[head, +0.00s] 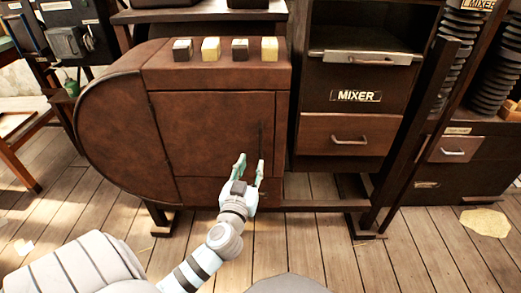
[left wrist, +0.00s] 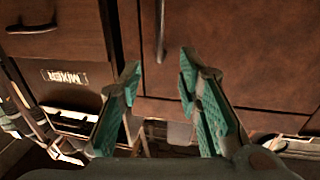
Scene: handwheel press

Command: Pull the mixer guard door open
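The mixer guard door (head: 205,125) is a brown rectangular panel on the front of the round-ended cabinet, and it looks shut. Its slim dark vertical handle (head: 261,135) is near the door's right edge. In the left wrist view the door (left wrist: 235,50) fills the upper right, with the handle (left wrist: 160,30) at the top middle. My left gripper (head: 251,160) is open in front of the door's lower right part, just below the handle. In the left wrist view its teal fingers (left wrist: 160,65) are apart with nothing between them. My right gripper is not visible.
Drawers with a MIXER label (head: 356,96) stand right of the door; the lower one has a metal handle (head: 350,141). Several small blocks (head: 211,49) sit on the cabinet's ledge. The wooden floor (head: 330,245) in front is mostly clear. A wooden table (head: 15,130) stands at left.

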